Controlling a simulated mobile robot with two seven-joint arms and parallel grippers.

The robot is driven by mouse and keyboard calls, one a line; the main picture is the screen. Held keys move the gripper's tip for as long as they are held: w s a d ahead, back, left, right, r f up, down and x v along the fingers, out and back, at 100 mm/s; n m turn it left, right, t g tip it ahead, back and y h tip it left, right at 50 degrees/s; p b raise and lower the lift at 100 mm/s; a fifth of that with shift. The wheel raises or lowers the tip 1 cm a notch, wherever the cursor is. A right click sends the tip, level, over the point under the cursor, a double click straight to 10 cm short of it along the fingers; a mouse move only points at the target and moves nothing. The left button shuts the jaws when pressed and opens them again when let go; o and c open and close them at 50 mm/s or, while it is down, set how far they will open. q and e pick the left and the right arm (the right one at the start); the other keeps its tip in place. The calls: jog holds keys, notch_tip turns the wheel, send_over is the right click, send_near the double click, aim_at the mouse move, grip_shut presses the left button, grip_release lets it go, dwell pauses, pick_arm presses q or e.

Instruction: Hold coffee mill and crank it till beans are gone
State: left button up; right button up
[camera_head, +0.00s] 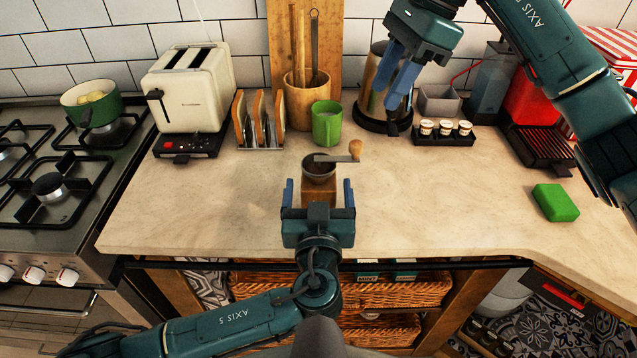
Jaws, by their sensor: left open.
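The coffee mill stands upright on the counter, with a wooden base (319,191), a dark metal bowl (318,172) and a crank with a wooden knob (355,149) pointing right. Dark contents show in the bowl; single beans are too small to make out. My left gripper (319,191) is open at the mill's front, with one blue finger on each side of the base. Whether they touch it I cannot tell. My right gripper (391,85) is raised above the back of the counter, right of the mill. Its fingers are apart with nothing between them.
A green cup (327,123) and a utensil pot (307,99) stand behind the mill. A toast rack (261,121) and toaster (188,86) are at left. Small jars (444,131) and a green sponge (556,202) are at right. The counter (430,200) beside the mill is clear.

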pick_arm(q)
jog(key=shift+w, duration=1)
jog(key=shift+c, duration=0.5)
jog(key=c, duration=1.3)
